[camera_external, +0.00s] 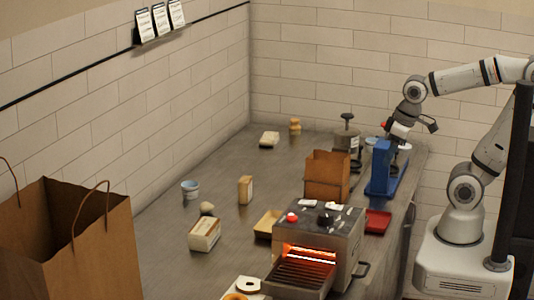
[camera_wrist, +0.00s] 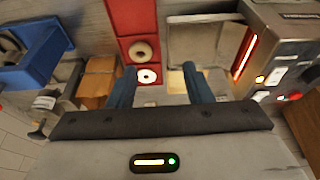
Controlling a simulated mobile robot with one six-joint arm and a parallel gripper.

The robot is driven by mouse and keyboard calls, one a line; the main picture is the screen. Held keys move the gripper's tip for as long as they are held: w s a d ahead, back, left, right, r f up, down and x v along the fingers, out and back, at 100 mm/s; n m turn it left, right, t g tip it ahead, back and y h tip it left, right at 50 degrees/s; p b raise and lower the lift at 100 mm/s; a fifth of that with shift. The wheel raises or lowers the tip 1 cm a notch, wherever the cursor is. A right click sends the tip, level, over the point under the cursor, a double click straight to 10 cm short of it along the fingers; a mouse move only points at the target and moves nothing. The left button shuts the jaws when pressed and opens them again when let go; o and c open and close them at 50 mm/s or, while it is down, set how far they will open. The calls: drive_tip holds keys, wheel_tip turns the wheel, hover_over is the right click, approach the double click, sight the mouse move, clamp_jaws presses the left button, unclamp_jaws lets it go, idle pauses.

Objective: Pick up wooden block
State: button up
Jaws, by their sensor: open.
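A small tan upright block (camera_external: 245,190) stands on the grey counter, left of the toaster oven; it looks like the wooden block, though a pale patch on its side makes this unsure. I cannot make it out in the wrist view. My gripper (camera_external: 422,126) is raised at the right, above and beside the blue stand, far from the block. In the wrist view my gripper (camera_wrist: 160,85) has its two dark blue fingers apart, with nothing held between them.
The toaster oven (camera_external: 338,228) glows at the front. A brown box (camera_external: 327,175), a blue stand (camera_external: 382,168) and a red tray (camera_external: 377,221) stand near my arm. A blue-white cup (camera_external: 190,189) and a pale carton (camera_external: 204,235) are near the block. A large paper bag (camera_external: 70,245) is front left.

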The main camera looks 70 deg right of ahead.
drive_tip(key=shift+o, duration=0.4)
drive_tip(key=o, duration=0.6)
drive_tip(key=shift+o, duration=0.2)
drive_tip(key=n+t+b, duration=0.1)
drive_tip(key=n, duration=0.1)
hover_over(246, 178)
drive_tip(key=s, duration=0.3)
wheel_tip(246, 178, down, 12)
drive_tip(key=shift+y, duration=0.3)
drive_tip(key=shift+p+x, duration=1.3)
drive_tip(key=shift+x, duration=2.45)
